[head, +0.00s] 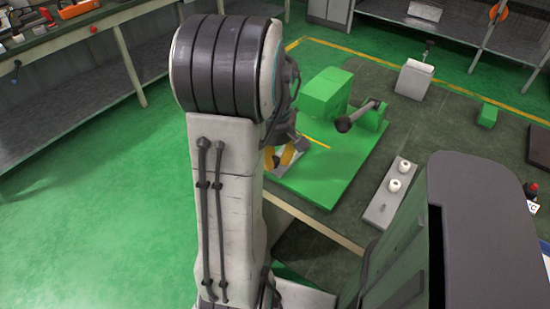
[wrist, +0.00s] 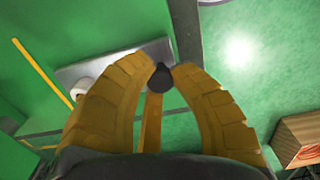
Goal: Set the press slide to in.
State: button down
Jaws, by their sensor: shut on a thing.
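My gripper (head: 281,158) shows in the head view as yellow fingers low over the green base plate (head: 318,178), partly hidden behind my arm. In the wrist view my gripper (wrist: 160,72) has its two ribbed yellow fingers closed with their tips against a dark round knob (wrist: 161,79). A grey plate (wrist: 118,62) lies behind the fingertips. I cannot tell for sure that this knob belongs to the press slide. On the green base stand a green block (head: 325,94) and a lever with a dark knob (head: 344,124), apart from my gripper.
A grey plate with two white knobs (head: 378,210) lies right of the green base. A white box (head: 414,79) stands behind it. A workbench (head: 62,42) runs along the left. The green floor (head: 110,215) at left is clear. A wooden box (wrist: 300,138) shows in the wrist view.

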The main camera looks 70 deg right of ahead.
jog(key=s+d+p, duration=0.1)
jog(key=d, duration=0.2)
jog(key=s+d+p, duration=0.1)
jog(key=d, duration=0.2)
jog(key=s+d+p, duration=0.1)
jog(key=d+p, duration=0.1)
jog(key=d, duration=0.1)
jog(key=shift+d, duration=0.4)
jog(key=c, duration=1.2)
grip_release()
jog(key=shift+s+d, duration=0.1)
jog(key=shift+d, duration=0.05)
jog(key=shift+o, duration=0.7)
notch_tip(320, 180, up, 12)
